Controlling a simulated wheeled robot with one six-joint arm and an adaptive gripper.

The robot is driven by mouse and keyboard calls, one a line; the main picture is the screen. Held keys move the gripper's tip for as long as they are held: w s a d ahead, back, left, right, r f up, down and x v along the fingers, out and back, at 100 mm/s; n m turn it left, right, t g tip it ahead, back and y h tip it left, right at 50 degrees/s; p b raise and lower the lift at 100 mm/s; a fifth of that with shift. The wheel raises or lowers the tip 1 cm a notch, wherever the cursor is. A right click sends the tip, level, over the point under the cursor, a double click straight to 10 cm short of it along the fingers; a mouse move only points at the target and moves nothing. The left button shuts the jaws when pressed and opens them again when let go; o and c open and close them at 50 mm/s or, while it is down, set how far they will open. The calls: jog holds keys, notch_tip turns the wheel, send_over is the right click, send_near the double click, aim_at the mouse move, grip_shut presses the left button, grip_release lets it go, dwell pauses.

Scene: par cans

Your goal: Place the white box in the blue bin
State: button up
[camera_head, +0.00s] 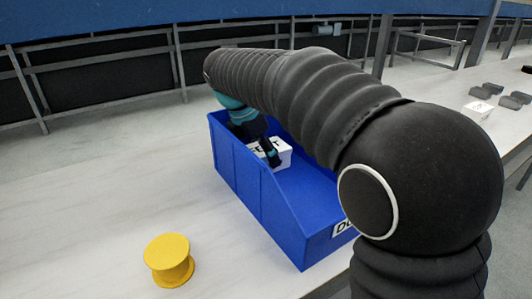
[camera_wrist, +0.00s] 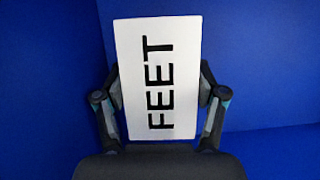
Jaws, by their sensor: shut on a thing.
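The white box (camera_wrist: 187,60) has "FEET" in black letters and fills the middle of the wrist view. My gripper (camera_wrist: 160,98) is shut on it, with one finger against each side. In the head view the white box (camera_head: 284,153) is inside the blue bin (camera_head: 252,185), toward its far end, partly hidden by my gripper (camera_head: 262,152). Blue bin walls (camera_wrist: 265,60) surround the box in the wrist view. I cannot tell whether the box touches the bin floor.
A yellow spool (camera_head: 168,260) stands on the pale table (camera_head: 90,215), left of the bin. Several dark grey items (camera_head: 487,91) and another white box (camera_head: 477,110) lie at the far right. My arm hides part of the bin. The table's left side is clear.

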jog(key=o, duration=1)
jog(key=p+v, duration=0.2)
jog(key=v, duration=1)
jog(key=shift+w+r, duration=0.1)
